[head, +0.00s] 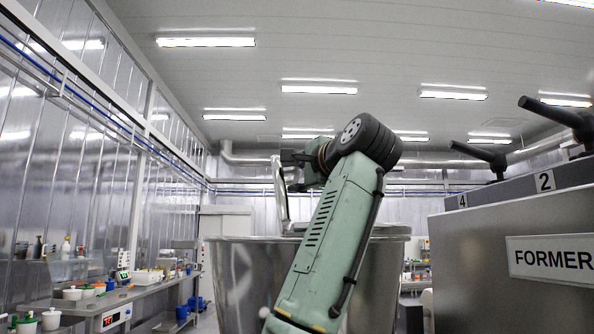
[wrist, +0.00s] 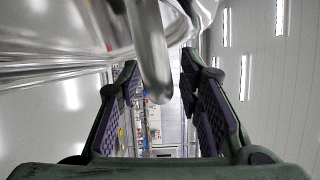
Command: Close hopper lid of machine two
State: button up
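A large steel hopper (head: 235,280) with a round rim stands ahead in the head view, partly hidden behind my arm. A bent steel bar (head: 281,195), which looks like a lid handle, rises above its rim. In the wrist view a thick steel bar (wrist: 149,55) comes down from the top, in line with the gap between my fingers; I cannot tell whether it touches them. My gripper (wrist: 160,72) is open, with purple pads facing each other. In the head view my gripper (head: 290,160) is beside the top of the bar, partly hidden by my wrist. The lid itself is not clearly visible.
A grey machine (head: 490,250) labelled FORMER, with plates 4 and 2 and black lever handles (head: 490,156), stands close on the right. A bench (head: 120,297) with containers runs along the left wall.

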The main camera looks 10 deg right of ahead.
jog(key=shift+w, duration=0.2)
jog(key=shift+c, duration=0.3)
grip_shut()
dwell(0.5)
